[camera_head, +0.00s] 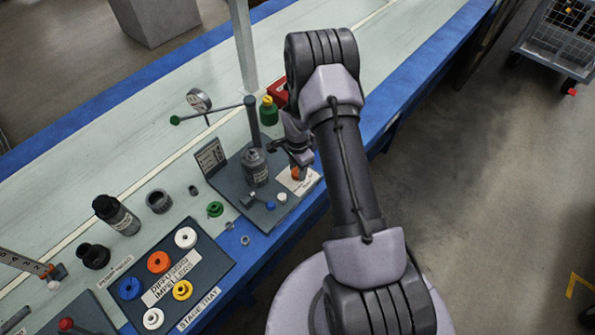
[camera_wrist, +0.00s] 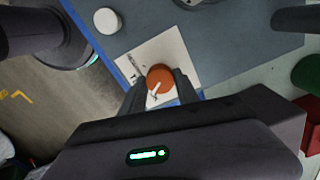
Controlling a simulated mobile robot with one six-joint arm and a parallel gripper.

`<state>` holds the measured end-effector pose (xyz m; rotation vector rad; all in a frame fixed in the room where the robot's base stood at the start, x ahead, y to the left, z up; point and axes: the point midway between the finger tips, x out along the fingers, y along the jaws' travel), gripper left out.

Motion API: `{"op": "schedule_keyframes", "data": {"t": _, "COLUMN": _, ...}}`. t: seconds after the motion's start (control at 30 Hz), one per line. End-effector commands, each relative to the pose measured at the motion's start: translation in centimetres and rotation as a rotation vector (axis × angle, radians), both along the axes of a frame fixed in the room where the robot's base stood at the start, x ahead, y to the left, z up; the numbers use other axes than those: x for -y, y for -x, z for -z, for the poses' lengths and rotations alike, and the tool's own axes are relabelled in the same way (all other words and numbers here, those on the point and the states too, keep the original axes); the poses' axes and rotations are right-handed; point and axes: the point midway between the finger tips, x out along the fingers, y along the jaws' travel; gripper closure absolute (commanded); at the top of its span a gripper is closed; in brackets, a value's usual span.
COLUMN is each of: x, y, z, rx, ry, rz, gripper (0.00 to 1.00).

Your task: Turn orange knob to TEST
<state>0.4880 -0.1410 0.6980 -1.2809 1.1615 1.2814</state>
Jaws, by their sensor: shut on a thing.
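The orange knob (camera_wrist: 160,79) sits on a white label plate (camera_wrist: 140,58) in the wrist view, with a pale pointer mark on its face. My gripper (camera_wrist: 161,88) is shut on the knob, one finger on each side. In the head view the orange knob (camera_head: 296,173) shows at the right front of the grey pump panel (camera_head: 233,180), partly under my gripper (camera_head: 300,162). The lettering on the plate is too small to read, so I cannot tell which position the pointer marks.
A white knob (camera_head: 282,197) and a blue knob (camera_head: 270,206) stand beside it on the panel. A green bottle (camera_head: 268,110) and red box (camera_head: 279,92) are near. An impeller tray (camera_head: 205,252) lies front left.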

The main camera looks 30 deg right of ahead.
Motion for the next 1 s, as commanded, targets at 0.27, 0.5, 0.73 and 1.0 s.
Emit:
{"op": "schedule_keyframes", "data": {"t": 0.27, "x": 0.05, "y": -0.08, "z": 0.17, "rx": 0.002, "ry": 0.001, "rz": 0.239, "gripper": 1.00}}
{"op": "schedule_keyframes", "data": {"t": 0.5, "x": 0.04, "y": -0.04, "z": 0.09, "rx": 0.001, "ry": 0.000, "rz": 0.400, "gripper": 1.00}}
{"op": "schedule_keyframes", "data": {"t": 0.73, "x": 0.04, "y": -0.03, "z": 0.04, "rx": 0.001, "ry": 0.000, "rz": 0.492, "gripper": 1.00}}
{"op": "schedule_keyframes", "data": {"t": 1.0, "x": 0.04, "y": -0.05, "z": -0.04, "rx": 0.002, "ry": 0.000, "rz": 0.534, "gripper": 1.00}}
